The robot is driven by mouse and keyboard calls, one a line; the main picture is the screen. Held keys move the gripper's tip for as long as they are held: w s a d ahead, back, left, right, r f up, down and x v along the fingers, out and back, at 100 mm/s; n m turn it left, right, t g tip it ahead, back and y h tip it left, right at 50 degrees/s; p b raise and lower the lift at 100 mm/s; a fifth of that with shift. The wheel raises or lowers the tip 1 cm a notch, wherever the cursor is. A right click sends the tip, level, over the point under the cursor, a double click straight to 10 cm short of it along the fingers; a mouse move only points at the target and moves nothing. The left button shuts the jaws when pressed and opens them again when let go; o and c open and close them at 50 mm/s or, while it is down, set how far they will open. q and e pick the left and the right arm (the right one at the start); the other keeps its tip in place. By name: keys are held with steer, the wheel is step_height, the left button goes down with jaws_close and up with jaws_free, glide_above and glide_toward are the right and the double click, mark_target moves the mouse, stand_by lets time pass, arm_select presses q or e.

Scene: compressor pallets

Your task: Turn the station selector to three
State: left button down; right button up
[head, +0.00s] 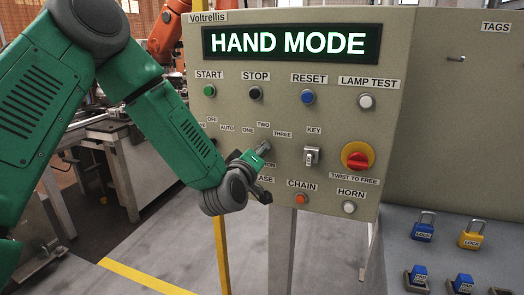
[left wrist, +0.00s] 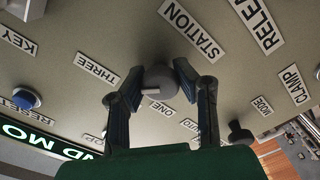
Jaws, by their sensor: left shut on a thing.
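The station selector (left wrist: 160,79) is a round grey knob with a white mark, seen in the left wrist view beside the STATION label (left wrist: 191,28). The mark lies on its lower left side, toward the THREE (left wrist: 97,68) and TWO labels; I cannot tell exactly which position it points to. My left gripper (head: 260,164) is at the panel, below the ONE, TWO and THREE labels. In the left wrist view its fingers stand on either side of the knob, shut on it. In the head view the gripper hides the knob. My right gripper is not in view.
The control panel (head: 230,120) has a lit HAND MODE display (head: 290,43). A key switch (head: 311,156) and a red emergency knob (head: 357,156) are right of the gripper. Chain (head: 301,198) and horn (head: 349,207) buttons sit below. Padlocks (head: 423,228) are at the lower right.

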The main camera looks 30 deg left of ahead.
arm_select(q)
steer(key=shift+a+f+m, duration=0.1)
steer(key=shift+f+m, duration=0.05)
steer(key=shift+m, duration=0.45)
steer(key=c, duration=1.2)
jaws_free()
steer(key=shift+a, duration=0.15)
steer(key=shift+s, duration=0.1)
steer(key=v, duration=1.1)
steer(key=shift+s, duration=0.4)
